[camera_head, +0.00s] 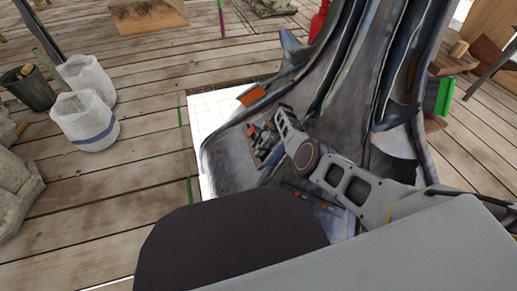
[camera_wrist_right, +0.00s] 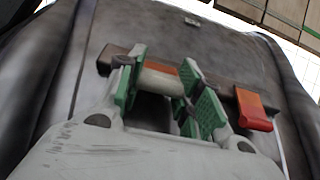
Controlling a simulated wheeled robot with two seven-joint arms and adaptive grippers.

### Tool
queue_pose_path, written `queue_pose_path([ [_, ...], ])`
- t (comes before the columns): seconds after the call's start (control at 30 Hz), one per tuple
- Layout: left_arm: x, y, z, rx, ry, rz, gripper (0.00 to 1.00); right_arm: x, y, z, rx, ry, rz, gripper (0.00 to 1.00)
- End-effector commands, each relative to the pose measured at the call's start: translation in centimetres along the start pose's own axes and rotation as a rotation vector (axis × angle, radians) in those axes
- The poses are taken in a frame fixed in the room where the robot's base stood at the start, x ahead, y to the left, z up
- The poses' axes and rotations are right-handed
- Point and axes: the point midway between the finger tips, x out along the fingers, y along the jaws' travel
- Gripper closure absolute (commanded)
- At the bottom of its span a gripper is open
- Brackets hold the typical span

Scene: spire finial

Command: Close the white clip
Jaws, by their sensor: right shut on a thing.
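The white clip (camera_wrist_right: 158,84) shows in the right wrist view as a pale, rounded piece on a dark brown bar on the grey spire's surface. My right gripper (camera_wrist_right: 165,78) has its green-padded fingers on either side of this piece and is shut on it. The fingers hide part of the clip, and I cannot tell how far it is turned. In the head view my right gripper (camera_head: 266,138) is low against the spire finial (camera_head: 235,172), and the clip cannot be made out there. My left gripper is not in view.
A red-orange clip (camera_wrist_right: 253,110) sits on the bar's right end, close to the fingers. The grey spire's tall folds (camera_head: 352,60) rise behind my right arm. White buckets (camera_head: 84,120) stand on the plank floor at left, where there is free room.

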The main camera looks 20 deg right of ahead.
Motion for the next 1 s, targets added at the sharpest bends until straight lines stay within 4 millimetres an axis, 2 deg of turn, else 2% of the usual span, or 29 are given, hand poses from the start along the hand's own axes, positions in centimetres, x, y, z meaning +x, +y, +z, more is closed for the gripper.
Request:
queue_pose_path([
  [0.13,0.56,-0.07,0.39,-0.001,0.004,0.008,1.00,0.11,0.03,-0.42,0.000,-0.041,0.000,0.89],
  [0.47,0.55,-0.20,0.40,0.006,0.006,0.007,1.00,0.00,0.03,-0.38,0.000,-0.052,-0.002,0.89],
  [0.5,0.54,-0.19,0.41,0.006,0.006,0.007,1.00,0.00,0.03,-0.38,0.000,-0.051,-0.002,0.61],
  [0.67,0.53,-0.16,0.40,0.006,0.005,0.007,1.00,-0.01,0.02,-0.35,-0.001,-0.052,-0.002,0.41],
  [1.0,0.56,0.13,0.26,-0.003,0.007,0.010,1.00,-0.02,0.00,-0.30,-0.001,-0.052,-0.002,0.38],
])
